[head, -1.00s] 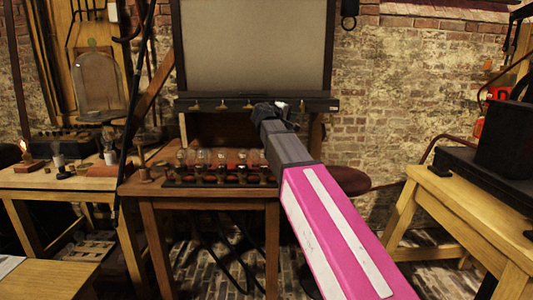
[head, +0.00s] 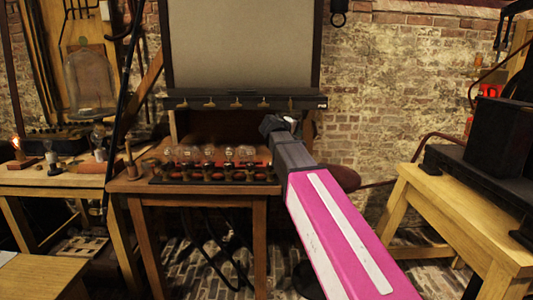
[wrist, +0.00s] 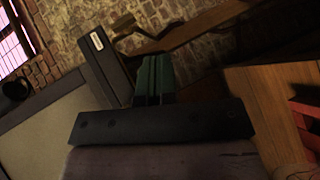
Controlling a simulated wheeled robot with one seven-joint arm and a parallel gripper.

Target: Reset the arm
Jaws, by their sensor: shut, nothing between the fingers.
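My arm, pink with a white stripe and a dark grey end section, reaches forward in the head view. My gripper (head: 277,124) is at its far end, in front of the dark rail below the large grey panel and above the right end of the wooden table. In the wrist view my gripper (wrist: 153,80) shows two green fingers pressed together, with nothing between them. The fingertips are apart from the table and its bulbs.
The wooden table (head: 200,189) carries a dark rack (head: 190,178) with several glass bulbs. A grey panel (head: 240,45) stands behind it. A bench with a glass dome (head: 90,80) is at left. A light wooden table (head: 450,215) with black boxes (head: 498,130) is at right.

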